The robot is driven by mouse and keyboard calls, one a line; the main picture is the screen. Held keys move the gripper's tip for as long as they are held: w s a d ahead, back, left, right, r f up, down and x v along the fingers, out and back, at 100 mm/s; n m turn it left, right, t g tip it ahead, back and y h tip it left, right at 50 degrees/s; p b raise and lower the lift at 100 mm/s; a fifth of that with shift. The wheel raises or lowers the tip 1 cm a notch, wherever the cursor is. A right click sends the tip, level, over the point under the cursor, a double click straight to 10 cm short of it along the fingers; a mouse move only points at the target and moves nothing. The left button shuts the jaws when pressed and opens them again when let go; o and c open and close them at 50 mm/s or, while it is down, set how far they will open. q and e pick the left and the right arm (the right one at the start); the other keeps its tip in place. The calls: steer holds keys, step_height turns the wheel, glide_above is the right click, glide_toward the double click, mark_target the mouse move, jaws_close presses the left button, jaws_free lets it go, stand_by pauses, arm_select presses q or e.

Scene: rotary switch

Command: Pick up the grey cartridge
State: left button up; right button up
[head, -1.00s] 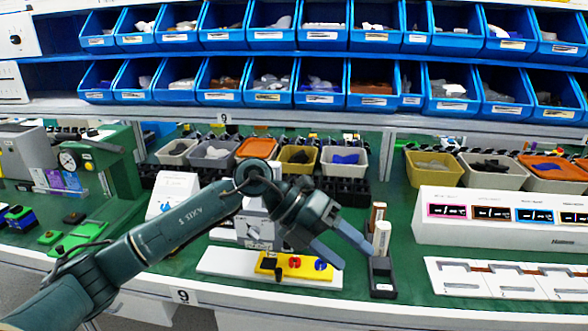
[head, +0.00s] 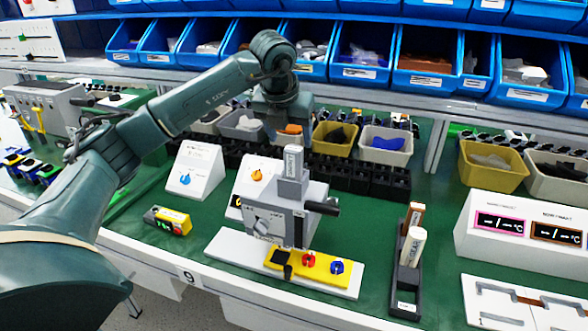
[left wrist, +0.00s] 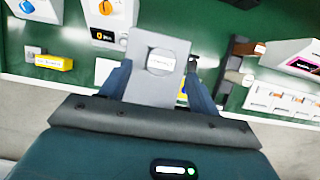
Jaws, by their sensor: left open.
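A grey upright block (head: 291,170) with a pale labelled face stands in the top of a grey device (head: 283,212); it looks like the grey cartridge, but I cannot be sure. In the left wrist view the device's grey plate (left wrist: 178,48) and a round pale labelled end (left wrist: 161,62) show between my fingers. My left gripper (head: 272,128) is above and behind the block in the head view, its fingers small and partly hidden. In the left wrist view the left gripper (left wrist: 158,85) is open and holds nothing. My right gripper is not in view.
The device stands on a white base (head: 225,246) with a yellow strip (head: 322,268) of red and blue knobs. A dark rack (head: 407,285) to its right holds a brown cartridge (head: 413,214) and a pale one (head: 412,246). Bins stand behind.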

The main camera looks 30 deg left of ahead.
mark_target(293, 149)
arm_select(q)
steer(key=p+x, duration=0.1)
steer(key=x, duration=0.4)
steer(key=shift+d+f, duration=0.15)
steer(key=shift+f, duration=0.25)
steer(key=shift+w+r, duration=0.1)
jaws_close()
